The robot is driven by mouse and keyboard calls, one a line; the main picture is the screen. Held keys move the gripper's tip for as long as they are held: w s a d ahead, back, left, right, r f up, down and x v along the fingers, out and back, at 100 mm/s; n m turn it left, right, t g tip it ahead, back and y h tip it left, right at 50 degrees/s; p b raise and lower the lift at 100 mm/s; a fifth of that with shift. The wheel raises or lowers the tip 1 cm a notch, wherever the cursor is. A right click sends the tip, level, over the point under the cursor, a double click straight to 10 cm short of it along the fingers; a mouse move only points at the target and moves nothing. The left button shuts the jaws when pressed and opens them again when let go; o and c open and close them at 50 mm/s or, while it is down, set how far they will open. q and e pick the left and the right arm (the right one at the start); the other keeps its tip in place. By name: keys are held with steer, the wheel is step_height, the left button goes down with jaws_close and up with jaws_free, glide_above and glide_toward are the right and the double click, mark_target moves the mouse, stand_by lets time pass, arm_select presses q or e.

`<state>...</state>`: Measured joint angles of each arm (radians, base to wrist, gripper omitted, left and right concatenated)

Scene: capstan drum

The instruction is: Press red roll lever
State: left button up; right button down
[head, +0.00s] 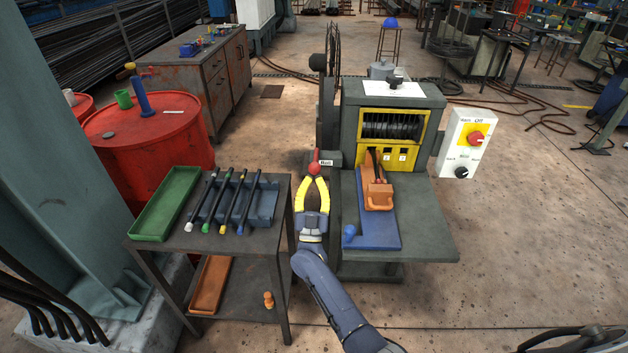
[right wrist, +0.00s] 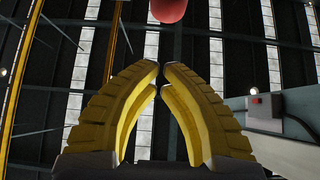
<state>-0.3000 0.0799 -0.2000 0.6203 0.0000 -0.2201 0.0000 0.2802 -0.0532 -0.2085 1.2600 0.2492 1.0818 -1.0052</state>
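The red roll lever (head: 315,165) stands at the left side of the grey machine, beside a small label reading "Roll". Its round red end (right wrist: 168,8) shows at the top edge of the right wrist view, beyond my fingertips. My right gripper (head: 314,182) has yellow fingers and is just in front of the lever, close to its red knob. In the right wrist view (right wrist: 160,68) its fingertips come together with nothing between them. I cannot tell whether the fingers touch the lever. My left gripper is not in view.
The grey machine (head: 352,120) has a yellow-framed drum window, with an orange part (head: 377,193) on a blue plate (head: 385,235) in front. A white switch box (head: 464,135) is at its right. A dark cart (head: 240,248) with tools and a green tray (head: 165,205) stands left.

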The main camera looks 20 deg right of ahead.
mark_target(315, 164)
steer(key=shift+w+d+r, duration=0.25)
steer(key=shift+w+d, duration=0.1)
steer(key=shift+w, duration=0.65)
steer(key=shift+w+d+r, duration=0.25)
steer(key=shift+w+d, duration=0.1)
steer(key=shift+w, duration=0.6)
steer(key=shift+w+d+r, duration=0.25)
steer(key=shift+w+d, duration=0.1)
steer(key=shift+w, duration=0.65)
